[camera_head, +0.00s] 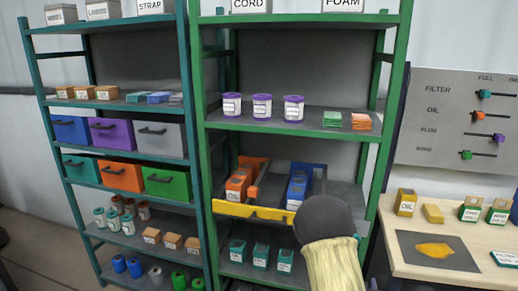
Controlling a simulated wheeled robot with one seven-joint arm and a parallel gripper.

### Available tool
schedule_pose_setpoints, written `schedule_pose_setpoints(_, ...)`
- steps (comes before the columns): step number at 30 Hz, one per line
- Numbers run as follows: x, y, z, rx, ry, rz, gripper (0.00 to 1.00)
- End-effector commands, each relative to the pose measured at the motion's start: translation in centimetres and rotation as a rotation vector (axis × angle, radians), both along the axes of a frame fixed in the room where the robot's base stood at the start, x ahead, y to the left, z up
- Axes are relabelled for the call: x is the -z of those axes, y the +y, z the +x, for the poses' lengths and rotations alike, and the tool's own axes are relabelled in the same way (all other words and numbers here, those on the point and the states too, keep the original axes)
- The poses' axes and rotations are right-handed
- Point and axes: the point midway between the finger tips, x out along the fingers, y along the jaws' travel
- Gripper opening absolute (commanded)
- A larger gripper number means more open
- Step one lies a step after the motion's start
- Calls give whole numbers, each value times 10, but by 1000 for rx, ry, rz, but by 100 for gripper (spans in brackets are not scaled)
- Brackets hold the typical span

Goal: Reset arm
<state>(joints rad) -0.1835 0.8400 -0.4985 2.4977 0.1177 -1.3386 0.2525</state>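Part of my arm reaches up from the bottom edge, right of centre, with a pale ribbed sleeve and a dark rounded joint. It stands in front of the green shelf rack (202,150) and covers the right end of a yellow-fronted drawer (233,210). My gripper's fingers do not show, so I cannot see whether they hold anything. The drawer appears pulled out, with orange boxes (238,184) on its left and blue boxes (297,188) on its right.
A teal rack (44,120) with coloured bins stands left. Purple-lidded jars (262,107) stand on the green rack's middle shelf, and green boxes (261,255) below the drawer. A wooden table (393,238) with small boxes and a slider panel (440,125) are at right.

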Motion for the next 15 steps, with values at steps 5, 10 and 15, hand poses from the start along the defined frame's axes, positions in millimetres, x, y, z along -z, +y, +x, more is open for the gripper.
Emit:
schedule_pose_setpoints(5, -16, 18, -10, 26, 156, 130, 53)
schedule_pose_setpoints(10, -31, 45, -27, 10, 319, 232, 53)
schedule_pose_setpoints(15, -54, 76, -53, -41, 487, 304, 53)
